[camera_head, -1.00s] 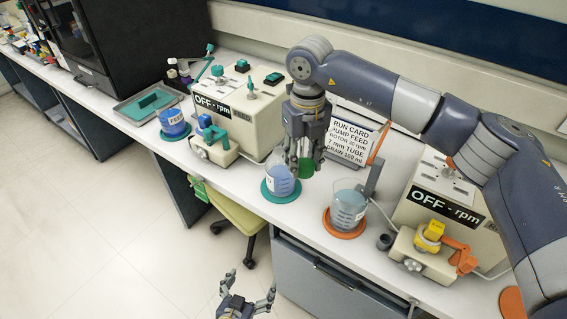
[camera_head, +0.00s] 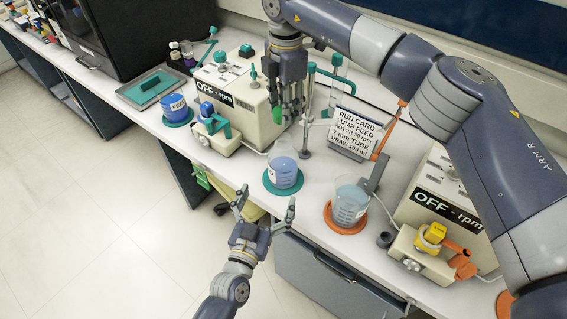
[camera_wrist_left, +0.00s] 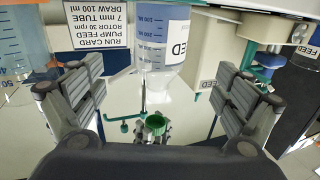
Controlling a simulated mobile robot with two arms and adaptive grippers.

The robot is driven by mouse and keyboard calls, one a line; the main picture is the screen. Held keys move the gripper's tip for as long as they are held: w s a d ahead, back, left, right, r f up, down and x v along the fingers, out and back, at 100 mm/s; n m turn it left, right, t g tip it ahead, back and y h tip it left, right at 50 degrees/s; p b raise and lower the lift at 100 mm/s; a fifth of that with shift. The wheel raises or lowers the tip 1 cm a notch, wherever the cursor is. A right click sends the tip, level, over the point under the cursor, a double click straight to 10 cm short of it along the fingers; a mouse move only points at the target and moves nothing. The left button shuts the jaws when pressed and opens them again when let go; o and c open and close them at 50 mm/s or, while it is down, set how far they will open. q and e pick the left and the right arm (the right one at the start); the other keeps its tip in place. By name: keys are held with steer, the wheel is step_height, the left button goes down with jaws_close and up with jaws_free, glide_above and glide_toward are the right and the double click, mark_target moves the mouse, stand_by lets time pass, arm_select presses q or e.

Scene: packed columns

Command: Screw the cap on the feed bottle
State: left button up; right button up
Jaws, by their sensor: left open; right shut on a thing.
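The feed bottle (camera_head: 285,172), clear with blue liquid and a FEED label, stands upright on a teal round mat (camera_head: 283,186). Its label also shows in the left wrist view (camera_wrist_left: 180,38). My left gripper (camera_head: 264,204) is open and empty in front of the bench edge, below the bottle and apart from it. In the left wrist view the bottle shows between its spread fingers. My right gripper (camera_head: 290,110) is above the bench behind the bottle, shut on a green cap (camera_wrist_left: 156,123). Its fingers partly hide the cap in the head view.
A beaker (camera_head: 349,203) on an orange mat and a run card (camera_head: 355,136) are at the right. Another labelled blue container (camera_head: 175,109) stands left. The floor in front is clear.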

mark_target(283, 164)
arm_select(q)
steer(key=x, duration=1.2)
steer(key=shift+f, duration=0.1)
steer(key=c, duration=1.6)
steer(key=shift+c, duration=0.2)
arm_select(e)
steer(key=shift+d+f, duration=0.1)
steer(key=shift+f, duration=2.4)
